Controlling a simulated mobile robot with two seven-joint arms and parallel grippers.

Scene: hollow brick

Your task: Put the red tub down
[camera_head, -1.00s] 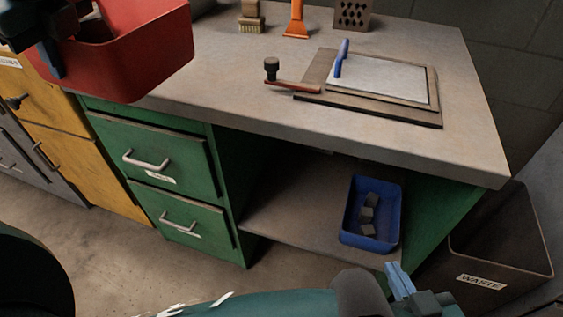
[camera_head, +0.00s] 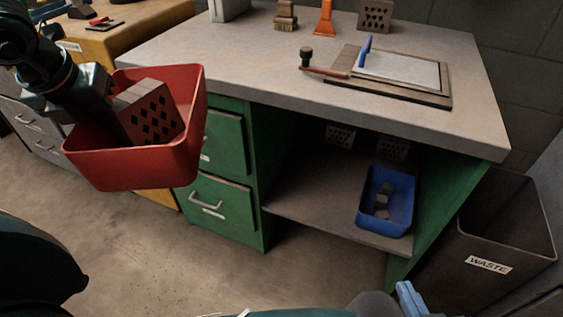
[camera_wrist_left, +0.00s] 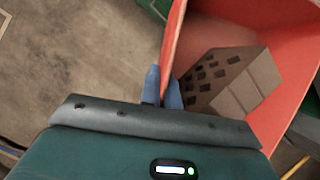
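The red tub (camera_head: 150,168) is at the left in the head view, in front of the green drawers and held in the air above the floor. It is slightly tilted and holds a hollow brick (camera_head: 152,118) with diamond-shaped holes. The brick also shows inside the tub in the left wrist view (camera_wrist_left: 222,80). My left gripper (camera_wrist_left: 165,88) is shut on the tub's wall, with blue fingers on either side of the rim. My right gripper (camera_head: 406,300) shows only its blue fingertips at the bottom edge; its opening is unclear.
The grey worktop (camera_head: 240,75) has free room at its left and front. A blue bin (camera_head: 386,205) stands on the shelf below; a waste bin (camera_head: 500,235) is at the right.

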